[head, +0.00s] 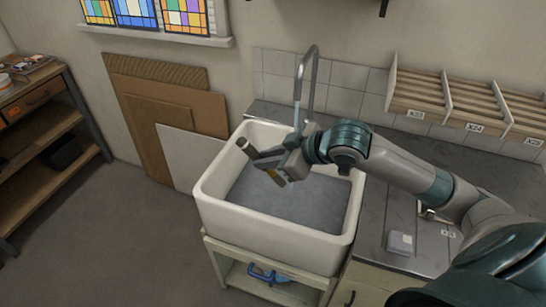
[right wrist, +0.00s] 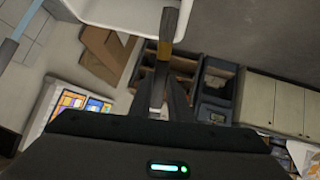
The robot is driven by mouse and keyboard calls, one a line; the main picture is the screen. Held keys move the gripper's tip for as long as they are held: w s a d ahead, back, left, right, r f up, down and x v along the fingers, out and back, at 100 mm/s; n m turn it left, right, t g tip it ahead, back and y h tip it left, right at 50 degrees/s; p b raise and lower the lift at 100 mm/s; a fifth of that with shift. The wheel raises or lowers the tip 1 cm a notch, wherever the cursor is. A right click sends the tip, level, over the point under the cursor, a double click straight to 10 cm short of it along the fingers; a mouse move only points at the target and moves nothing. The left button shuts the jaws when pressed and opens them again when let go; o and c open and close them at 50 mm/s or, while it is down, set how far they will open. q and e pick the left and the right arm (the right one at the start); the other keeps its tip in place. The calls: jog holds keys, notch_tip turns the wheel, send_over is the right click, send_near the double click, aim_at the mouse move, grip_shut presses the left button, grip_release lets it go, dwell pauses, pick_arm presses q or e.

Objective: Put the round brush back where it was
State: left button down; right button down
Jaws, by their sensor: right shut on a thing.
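My right gripper (head: 268,163) is shut on the round brush (head: 244,146) above the white sink (head: 212,205). The brush is tilted, with a pale end at the upper left and a brown-orange part with a dark tip at the lower right. In the right wrist view, the brush's brown-orange and dark part (right wrist: 164,47) shows between and beyond the fingers (right wrist: 166,95). The fingers hide its middle. My left gripper is not in view. I cannot tell which place the brush came from.
A tall tap (head: 315,62) stands behind the sink, with a pale blue streak below its spout. Slatted racks (head: 418,91) with labels stand along the wall at the right. A small grey box (head: 400,243) sits on the dark counter (head: 375,215). Wooden shelves (head: 50,125) stand at left.

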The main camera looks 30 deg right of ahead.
jog(key=s+a+f+m+h+b, duration=0.1)
jog(key=a+f+m+h+b, duration=0.1)
jog(key=f+b, duration=0.4)
jog(key=s+a+f+m+t+h+b, duration=0.1)
jog(key=f+b, duration=0.5)
jog(key=f, duration=0.8)
jog(key=shift+s+a+m+h, duration=0.55)
jog(key=shift+a+m+h, duration=0.35)
jog(key=shift+a+m, duration=0.5)
jog(key=shift+a, duration=0.1)
